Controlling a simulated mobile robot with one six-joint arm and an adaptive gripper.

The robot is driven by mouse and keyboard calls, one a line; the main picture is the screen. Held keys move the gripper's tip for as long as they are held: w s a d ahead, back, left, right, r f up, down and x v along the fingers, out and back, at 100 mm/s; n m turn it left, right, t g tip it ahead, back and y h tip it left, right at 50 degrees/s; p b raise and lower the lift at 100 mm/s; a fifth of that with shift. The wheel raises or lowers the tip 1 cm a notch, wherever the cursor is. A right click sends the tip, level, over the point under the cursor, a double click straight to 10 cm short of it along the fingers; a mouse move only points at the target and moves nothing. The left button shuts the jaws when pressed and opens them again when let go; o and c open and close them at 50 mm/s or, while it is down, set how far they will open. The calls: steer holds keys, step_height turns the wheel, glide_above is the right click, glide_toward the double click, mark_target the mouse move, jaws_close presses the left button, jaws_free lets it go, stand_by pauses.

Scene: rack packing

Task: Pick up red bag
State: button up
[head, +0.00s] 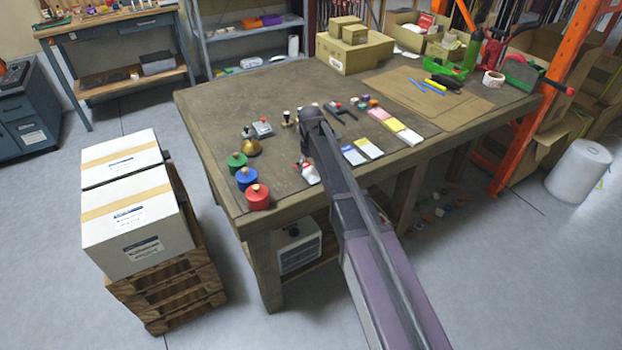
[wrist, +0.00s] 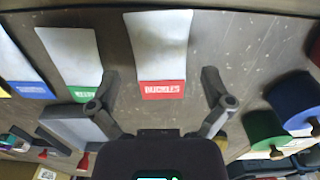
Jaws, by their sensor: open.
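The red bag, a pale pouch with a red "BUCKLES" label, lies on the table in the wrist view (wrist: 162,48). In the head view the red bag (head: 308,173) lies near the table's front edge, just left of my arm. My gripper (wrist: 160,82) is open and empty. Its two fingers are apart on either side of the bag's labelled end, with most of the bag beyond the fingertips. I cannot tell the height of the fingers above the table. In the head view my fingers are small and their opening is unclear.
A green-labelled bag (wrist: 72,55) and a blue-labelled bag (wrist: 20,65) lie left of the red bag in the wrist view. The wooden table (head: 220,120) also bears a cardboard box (head: 352,56) farther back.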

steer(key=shift+f+b, duration=0.95)
steer(key=shift+f, duration=0.3)
steer(key=c, duration=1)
